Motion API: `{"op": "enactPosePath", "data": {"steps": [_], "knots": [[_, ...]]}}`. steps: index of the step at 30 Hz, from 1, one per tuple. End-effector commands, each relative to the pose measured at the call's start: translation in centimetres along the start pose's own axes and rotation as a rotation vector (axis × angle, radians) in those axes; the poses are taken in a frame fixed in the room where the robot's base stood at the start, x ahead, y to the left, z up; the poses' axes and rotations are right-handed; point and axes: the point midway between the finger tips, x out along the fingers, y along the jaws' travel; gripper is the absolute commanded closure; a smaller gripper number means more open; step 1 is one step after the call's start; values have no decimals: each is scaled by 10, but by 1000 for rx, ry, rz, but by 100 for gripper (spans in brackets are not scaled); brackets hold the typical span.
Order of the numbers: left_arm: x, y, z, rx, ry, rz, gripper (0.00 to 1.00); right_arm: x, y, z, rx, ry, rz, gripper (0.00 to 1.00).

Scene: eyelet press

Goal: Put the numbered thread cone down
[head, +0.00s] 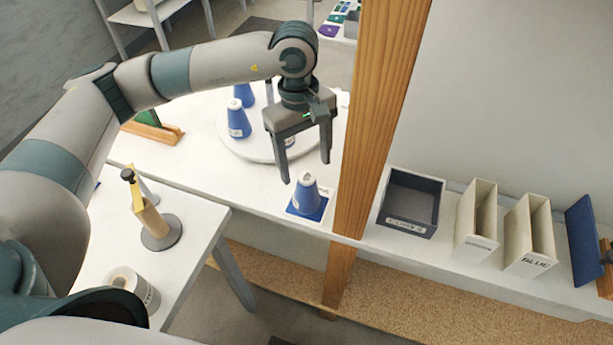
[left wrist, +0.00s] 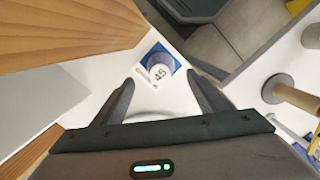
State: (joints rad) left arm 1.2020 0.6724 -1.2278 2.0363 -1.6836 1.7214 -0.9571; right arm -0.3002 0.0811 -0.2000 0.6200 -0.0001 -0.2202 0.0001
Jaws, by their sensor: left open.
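The numbered thread cone (head: 306,194) is blue with a pale top and stands upright on a blue square mat (head: 295,211) on the white table. In the left wrist view its top (left wrist: 159,73) reads 45, and the blue mat (left wrist: 176,65) shows around it. My left gripper (head: 306,168) is open and empty, pointing down just above and behind the cone, apart from it. In the left wrist view the cone lies beyond the two fingertips (left wrist: 165,88). My right gripper is not in view.
A wooden post (head: 371,110) rises close right of the cone. More blue cones (head: 238,118) stand on a round white turntable (head: 227,140) behind. A dark bin (head: 410,202) and pale holders (head: 476,220) stand right of the post. A side table (head: 197,215) is at left.

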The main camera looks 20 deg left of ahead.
Motion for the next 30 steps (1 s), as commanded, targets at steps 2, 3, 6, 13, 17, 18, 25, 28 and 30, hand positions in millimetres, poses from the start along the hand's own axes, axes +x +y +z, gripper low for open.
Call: {"op": "enactPosePath", "data": {"steps": [2,3,6,13,17,18,25,28,30], "knots": [[-5,0,0,1,0,1,33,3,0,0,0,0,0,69],[-7,0,0,1,0,0,33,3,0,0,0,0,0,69],[-10,0,0,1,0,-1,33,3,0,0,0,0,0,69],[-10,0,0,0,0,-1,33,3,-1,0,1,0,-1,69],[-10,0,0,0,0,-1,33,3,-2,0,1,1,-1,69],[-10,0,0,0,0,-1,33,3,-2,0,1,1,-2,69],[-10,0,0,0,0,-1,33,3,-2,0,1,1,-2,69],[-9,0,1,-5,-12,0,33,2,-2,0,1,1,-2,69],[-8,1,4,-19,-43,2,33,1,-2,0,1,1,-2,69]]}}
